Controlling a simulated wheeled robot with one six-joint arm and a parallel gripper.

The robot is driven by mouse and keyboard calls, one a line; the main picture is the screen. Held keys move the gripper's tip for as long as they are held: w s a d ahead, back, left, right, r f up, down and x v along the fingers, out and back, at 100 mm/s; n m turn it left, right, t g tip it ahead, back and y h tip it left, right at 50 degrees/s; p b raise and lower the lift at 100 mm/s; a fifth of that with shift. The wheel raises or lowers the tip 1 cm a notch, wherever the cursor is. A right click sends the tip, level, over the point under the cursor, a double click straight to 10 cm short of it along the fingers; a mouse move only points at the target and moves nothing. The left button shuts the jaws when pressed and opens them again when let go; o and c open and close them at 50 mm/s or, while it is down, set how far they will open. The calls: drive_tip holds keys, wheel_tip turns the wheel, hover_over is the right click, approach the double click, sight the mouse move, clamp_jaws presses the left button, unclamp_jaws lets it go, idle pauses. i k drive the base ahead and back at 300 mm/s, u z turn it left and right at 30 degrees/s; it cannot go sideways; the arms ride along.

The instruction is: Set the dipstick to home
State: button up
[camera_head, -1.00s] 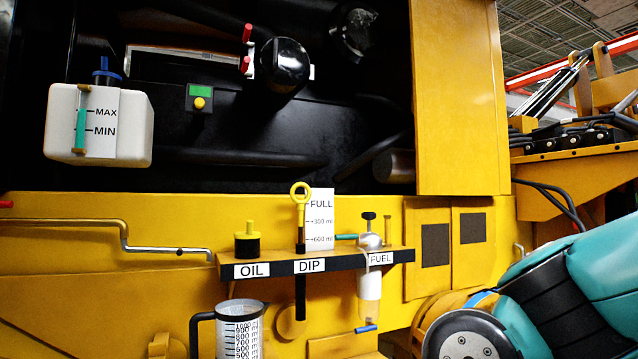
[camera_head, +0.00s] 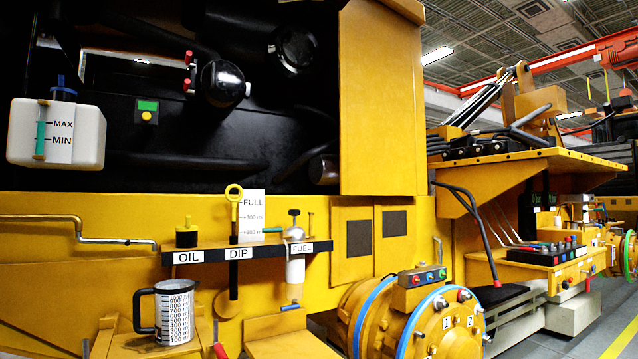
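The dipstick (camera_head: 234,212) stands upright at the shelf spot labelled DIP. Its yellow ring handle is at the top and its dark shaft runs down behind the label. A white gauge card (camera_head: 252,217) marked FULL, +300 ml and +600 ml stands right beside it. The DIP label (camera_head: 239,253) is on the front of the black-edged shelf (camera_head: 212,256). A dark rod with a round end hangs below the label. How far the dipstick is seated is hard to tell. My gripper is not in view.
An oil cap (camera_head: 187,233) and a fuel filter (camera_head: 295,262) flank the dipstick on the shelf. A measuring jug (camera_head: 174,312) stands below left. A coolant tank (camera_head: 85,133) hangs upper left. A yellow drum (camera_head: 375,315) with a button box projects at lower right.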

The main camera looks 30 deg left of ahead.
sight(233, 202)
drive_tip(key=u, duration=0.15)
drive_tip(key=i, duration=1.5)
drive_tip(key=u, duration=1.5)
drive_tip(key=i, duration=0.75)
drive_tip(key=u, duration=0.9)
